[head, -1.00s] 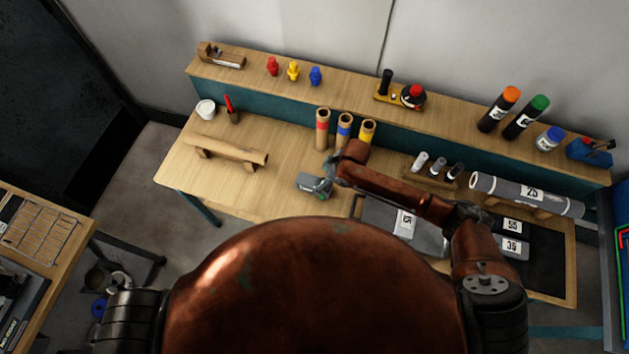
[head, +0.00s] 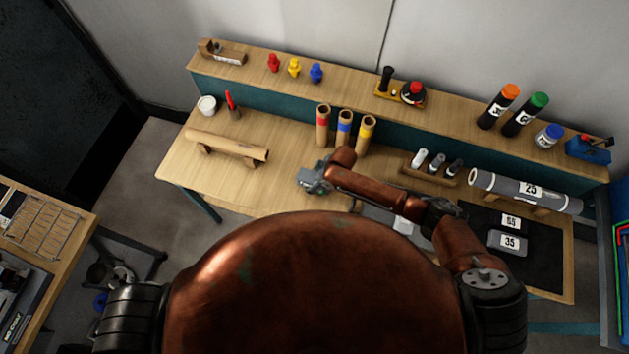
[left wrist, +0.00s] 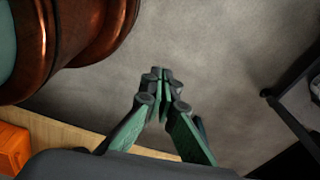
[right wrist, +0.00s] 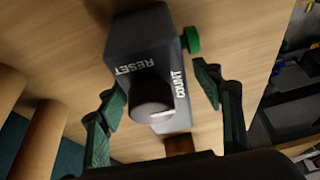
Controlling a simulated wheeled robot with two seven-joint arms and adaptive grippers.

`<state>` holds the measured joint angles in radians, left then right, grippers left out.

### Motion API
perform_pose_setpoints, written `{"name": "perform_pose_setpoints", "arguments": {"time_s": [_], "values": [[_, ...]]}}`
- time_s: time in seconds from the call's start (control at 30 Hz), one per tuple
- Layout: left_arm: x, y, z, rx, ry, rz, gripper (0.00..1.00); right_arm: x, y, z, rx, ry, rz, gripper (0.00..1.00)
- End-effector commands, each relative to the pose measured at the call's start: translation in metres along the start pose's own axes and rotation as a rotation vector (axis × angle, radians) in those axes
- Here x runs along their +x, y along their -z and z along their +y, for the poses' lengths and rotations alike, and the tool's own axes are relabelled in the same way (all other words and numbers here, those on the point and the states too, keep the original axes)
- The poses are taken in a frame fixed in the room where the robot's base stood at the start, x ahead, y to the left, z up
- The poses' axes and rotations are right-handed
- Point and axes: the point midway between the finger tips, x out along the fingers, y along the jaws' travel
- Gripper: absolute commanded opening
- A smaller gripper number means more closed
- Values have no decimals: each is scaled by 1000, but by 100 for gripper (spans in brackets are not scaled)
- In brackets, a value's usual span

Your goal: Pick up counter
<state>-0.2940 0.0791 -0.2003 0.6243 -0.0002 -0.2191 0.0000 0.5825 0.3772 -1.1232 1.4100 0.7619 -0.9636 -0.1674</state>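The counter (right wrist: 148,62) is a dark grey box marked RESET and COUNT in the right wrist view, with a green knob on its side and a dark round knob. It rests on the wooden table. My right gripper (right wrist: 157,88) is open, with one green finger on each side of the counter. I cannot tell whether either finger touches it. In the head view the right gripper (head: 316,180) is over the table's front part and partly covers the counter. My left gripper (left wrist: 161,78) is shut and empty over the grey floor in the left wrist view.
Three cardboard tubes (head: 344,128) stand behind my right gripper. A wooden roll (head: 228,146) lies on supports to the left. A grey roll marked 25 (head: 525,191) lies to the right. The raised shelf (head: 345,82) runs behind. Bare tabletop lies left of the gripper.

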Motion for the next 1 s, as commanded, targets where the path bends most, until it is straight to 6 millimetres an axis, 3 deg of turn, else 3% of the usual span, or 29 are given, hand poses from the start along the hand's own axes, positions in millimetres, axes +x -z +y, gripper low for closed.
{"name": "perform_pose_setpoints", "arguments": {"time_s": [0.23, 0.77, 1.0], "values": [[-1, -14, 0, -3, 0, -18, 0, 0, 0, 0, 1, 0, 0, 43], [0, -8, -1, -2, 1, -10, 0, 0, 0, 0, 1, 0, 0, 6], [0, -7, -1, -2, 1, -9, 0, -1, 1, 1, 0, -1, 1, 6]]}}
